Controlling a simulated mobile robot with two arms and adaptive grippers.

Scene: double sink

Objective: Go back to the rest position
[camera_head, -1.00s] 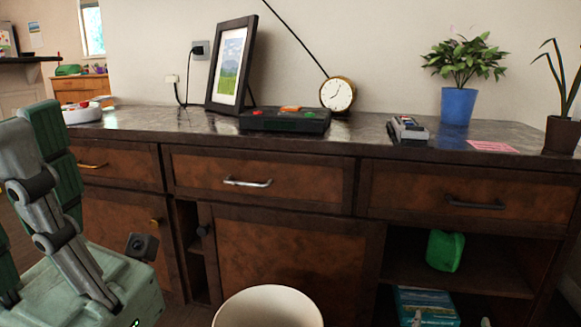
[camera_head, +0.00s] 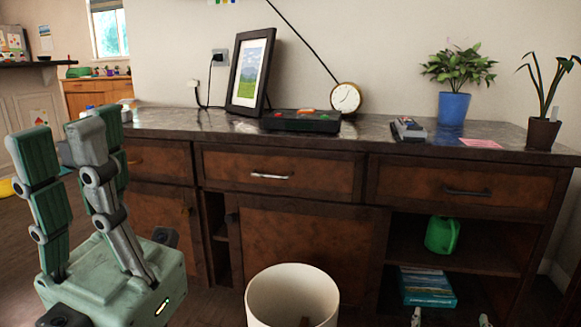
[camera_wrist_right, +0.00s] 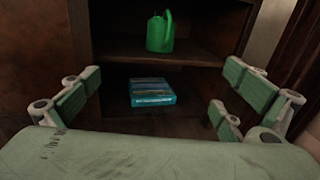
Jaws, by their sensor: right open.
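My left gripper (camera_head: 64,135) stands at the lower left in the head view, fingers pointing up. Its fingers are apart with nothing between them, in front of the left end of the cabinet (camera_head: 290,225). My right gripper (camera_wrist_right: 160,88) is open and empty in the right wrist view, its fingers spread to both sides. It faces the open shelves of the cabinet. Only small pale tips of it (camera_head: 450,318) show at the bottom edge of the head view.
A white bin (camera_head: 262,300) with something brownish inside stands before the cabinet. A green watering can (camera_head: 441,235) and a blue box (camera_head: 428,287) are on the shelves. The counter holds a picture frame (camera_head: 249,70), a clock (camera_head: 346,98) and plants (camera_head: 454,108). Floor shows at the far left.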

